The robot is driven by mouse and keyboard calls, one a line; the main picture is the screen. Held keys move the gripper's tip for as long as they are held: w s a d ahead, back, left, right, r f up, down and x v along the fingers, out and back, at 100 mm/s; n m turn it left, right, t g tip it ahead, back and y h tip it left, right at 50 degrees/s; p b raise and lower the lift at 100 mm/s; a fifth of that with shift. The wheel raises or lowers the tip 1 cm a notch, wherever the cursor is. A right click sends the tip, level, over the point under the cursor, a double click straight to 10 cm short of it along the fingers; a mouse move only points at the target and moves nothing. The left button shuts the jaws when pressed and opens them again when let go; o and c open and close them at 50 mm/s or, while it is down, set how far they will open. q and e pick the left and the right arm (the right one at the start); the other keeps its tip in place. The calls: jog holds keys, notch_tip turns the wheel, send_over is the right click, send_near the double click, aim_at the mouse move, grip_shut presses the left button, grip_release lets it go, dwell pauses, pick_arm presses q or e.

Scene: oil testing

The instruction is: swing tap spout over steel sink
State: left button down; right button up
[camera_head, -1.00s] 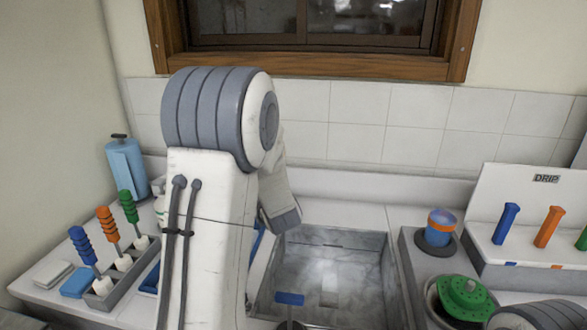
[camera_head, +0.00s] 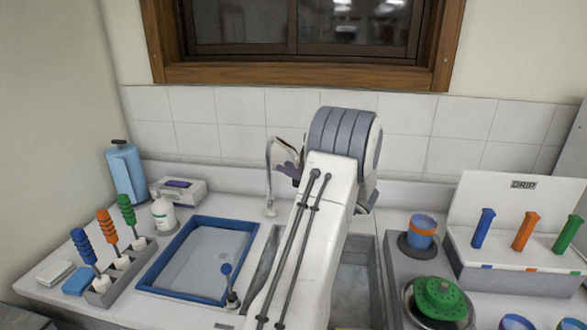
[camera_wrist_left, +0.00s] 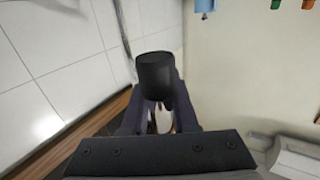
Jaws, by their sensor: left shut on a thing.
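The silver tap (camera_head: 268,178) stands upright at the back of the counter, near the sink's back left corner. Its curved spout leans right towards my left gripper (camera_head: 289,172). That gripper is shut on the spout's end. In the left wrist view a dark cylinder (camera_wrist_left: 155,75), seemingly the spout's tip, sits between the dark fingers. The steel sink (camera_head: 356,280) lies below; my left arm crosses in front of it and hides its middle. My right gripper does not show.
A blue-rimmed tray (camera_head: 184,235), a white bottle (camera_head: 164,216) and a rack with brush-like tools (camera_head: 124,263) stand left of the sink. An orange-and-blue cup (camera_head: 422,232) and a green-topped pot (camera_head: 440,298) stand right. The wall and window are behind.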

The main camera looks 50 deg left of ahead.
pick_arm(q)
jog(key=shift+w+r, duration=0.15)
jog(key=c, duration=0.7)
grip_release()
jog(key=shift+d, duration=0.2)
jog(key=shift+w+d+b, duration=0.2)
jog(key=shift+d+b, duration=0.25)
jog(key=shift+d, duration=1.25)
jog(key=shift+w+d+b, duration=0.25)
jog(key=shift+d+b, duration=0.25)
jog(key=shift+d, duration=1.2)
jog(key=shift+w+d+b, duration=0.2)
jog(key=shift+d+b, duration=0.25)
jog(key=shift+d, duration=1.25)
